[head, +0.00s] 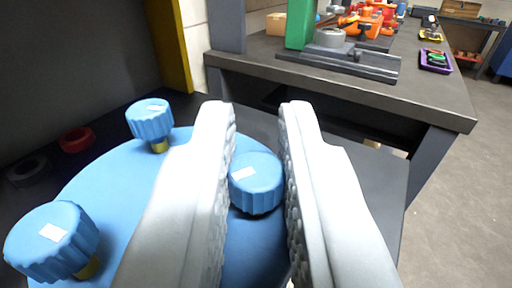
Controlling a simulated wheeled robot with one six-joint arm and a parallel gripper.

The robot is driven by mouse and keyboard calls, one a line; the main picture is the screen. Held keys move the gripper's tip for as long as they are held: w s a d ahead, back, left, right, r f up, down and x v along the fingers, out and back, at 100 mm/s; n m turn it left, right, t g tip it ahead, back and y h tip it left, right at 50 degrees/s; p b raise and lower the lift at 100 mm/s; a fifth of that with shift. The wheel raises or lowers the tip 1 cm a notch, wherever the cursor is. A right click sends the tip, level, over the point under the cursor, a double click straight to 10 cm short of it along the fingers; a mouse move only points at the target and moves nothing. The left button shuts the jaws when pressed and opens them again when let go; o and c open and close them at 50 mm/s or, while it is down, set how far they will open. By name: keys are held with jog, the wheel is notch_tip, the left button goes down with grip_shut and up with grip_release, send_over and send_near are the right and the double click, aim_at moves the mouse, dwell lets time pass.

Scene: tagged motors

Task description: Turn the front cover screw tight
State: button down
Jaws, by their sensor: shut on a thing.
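A round blue cover (105,190) lies below me and carries three ribbed blue screws with white tags. One screw (256,184) is between the fingers of my gripper (255,112), which is shut on its sides. No brass shank shows under this screw; its lower side is partly hidden. A second screw (150,120) stands at the cover's back left with a bit of brass shank showing. A third screw (52,240) stands at the near left, also with brass showing below its head. My fingers hide part of the cover.
A red ring (76,139) and a dark ring (28,170) lie at the left behind the cover. A yellow post (168,45) stands behind. A grey workbench (420,97) at the back right bears a green-and-grey fixture (300,28) and a purple tray (435,60). Open floor lies at the right.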

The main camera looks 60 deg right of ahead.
jog(key=shift+r+m+g+h, duration=0.2)
jog(key=shift+m+g+h, duration=0.6)
jog(key=shift+m+g, duration=0.6)
jog(key=shift+g, duration=0.5)
jog(key=c, duration=1.5)
grip_release()
jog(key=shift+f, duration=0.1)
